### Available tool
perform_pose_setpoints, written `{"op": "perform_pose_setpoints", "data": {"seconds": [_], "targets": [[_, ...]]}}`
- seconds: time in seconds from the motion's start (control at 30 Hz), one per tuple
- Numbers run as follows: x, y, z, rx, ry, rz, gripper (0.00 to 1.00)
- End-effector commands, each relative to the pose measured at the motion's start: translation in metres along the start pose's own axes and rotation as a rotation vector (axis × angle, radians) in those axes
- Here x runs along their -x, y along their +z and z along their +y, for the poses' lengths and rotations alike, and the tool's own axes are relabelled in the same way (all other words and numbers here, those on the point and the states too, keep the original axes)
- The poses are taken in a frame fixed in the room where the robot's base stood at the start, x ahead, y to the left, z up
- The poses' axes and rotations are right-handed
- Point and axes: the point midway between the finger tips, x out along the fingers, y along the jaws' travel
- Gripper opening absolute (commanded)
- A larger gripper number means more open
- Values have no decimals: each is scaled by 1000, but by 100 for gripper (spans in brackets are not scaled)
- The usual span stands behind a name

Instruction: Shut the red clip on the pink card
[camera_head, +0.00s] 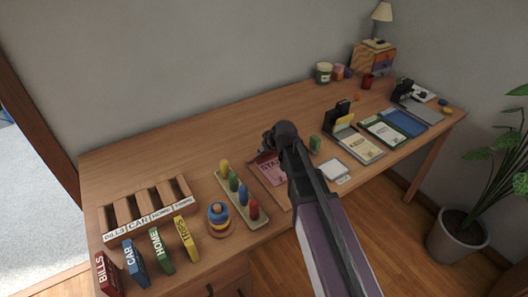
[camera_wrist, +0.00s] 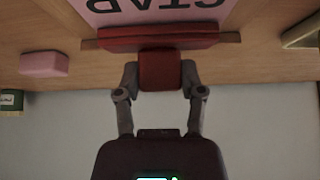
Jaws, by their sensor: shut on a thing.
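The pink card (camera_head: 272,171) lies on a brown board near the desk's front edge in the head view, partly hidden by my arm. In the wrist view the pink card (camera_wrist: 155,10) shows at the top with upside-down dark letters. The red clip (camera_wrist: 155,38) lies across the card's edge, its wide bar along that edge and its red tab pointing toward me. My gripper (camera_wrist: 160,72) has a finger on either side of the tab and is shut on it. How tightly the clip's jaws press the card cannot be told. The head view hides the clip behind my gripper (camera_head: 280,140).
A pink block (camera_wrist: 43,64) lies left of the clip in the wrist view. In the head view a peg board (camera_head: 225,193) and ring stack (camera_head: 219,218) stand left of the card. A small green block (camera_head: 315,143) and white pad (camera_head: 336,170) are right of it.

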Motion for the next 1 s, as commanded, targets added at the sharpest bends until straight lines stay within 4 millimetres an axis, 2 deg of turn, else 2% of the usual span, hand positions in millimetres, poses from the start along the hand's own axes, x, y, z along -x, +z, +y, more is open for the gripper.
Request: {"op": "perform_pose_setpoints", "data": {"seconds": [0.03, 0.57, 0.6, 0.7, 1.0], "targets": [[0, 5, -1, 0, -2, 12, 4], [1, 2, -1, 2, -2, 50, 4], [1, 2, -1, 2, -2, 50, 60], [1, 2, -1, 1, -2, 50, 86], [1, 2, 0, 1, -1, 51, 86]]}}
